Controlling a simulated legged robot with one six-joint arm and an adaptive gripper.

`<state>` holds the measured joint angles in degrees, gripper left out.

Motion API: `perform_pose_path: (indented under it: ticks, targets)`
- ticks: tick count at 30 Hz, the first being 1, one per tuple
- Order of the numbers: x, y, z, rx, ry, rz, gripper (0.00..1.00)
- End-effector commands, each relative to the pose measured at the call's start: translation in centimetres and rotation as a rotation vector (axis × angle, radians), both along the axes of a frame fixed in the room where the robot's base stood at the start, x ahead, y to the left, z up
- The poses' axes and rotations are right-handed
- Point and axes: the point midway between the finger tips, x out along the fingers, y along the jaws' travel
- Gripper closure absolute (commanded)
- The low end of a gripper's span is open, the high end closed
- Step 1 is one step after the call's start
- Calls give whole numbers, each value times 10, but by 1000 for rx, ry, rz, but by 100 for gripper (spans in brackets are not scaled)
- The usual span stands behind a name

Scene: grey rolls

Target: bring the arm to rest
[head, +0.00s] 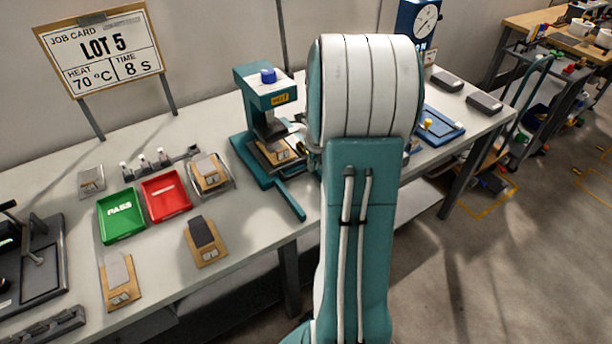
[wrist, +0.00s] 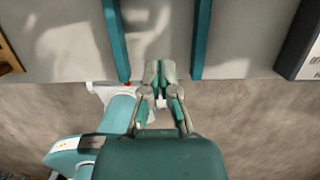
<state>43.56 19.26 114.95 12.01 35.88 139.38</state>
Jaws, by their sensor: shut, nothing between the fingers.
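My gripper (wrist: 160,72) shows in the wrist view with its two fingers together and nothing between them. Pale wall or table surface and brownish floor show around it, and I cannot tell how far it is from them. In the head view my large white and teal arm stands upright across the middle and hides the gripper.
A white bench (head: 75,165) carries a teal press (head: 262,85), a green PASS tray (head: 121,215), a red tray (head: 167,197) and several boards with grey pads. A job card (head: 100,50) stands behind. Two teal bars (wrist: 116,40) flank my gripper. Open floor (head: 480,250) lies right.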

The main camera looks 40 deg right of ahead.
Motion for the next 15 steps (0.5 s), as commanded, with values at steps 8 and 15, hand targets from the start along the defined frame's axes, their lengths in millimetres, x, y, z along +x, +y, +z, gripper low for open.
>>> perform_pose_path:
  ticks: [8, 15]
  targets:
    - [-7, 13, 35, -11, 0, 3, 100]
    - [-7, 9, 35, -6, 1, 7, 100]
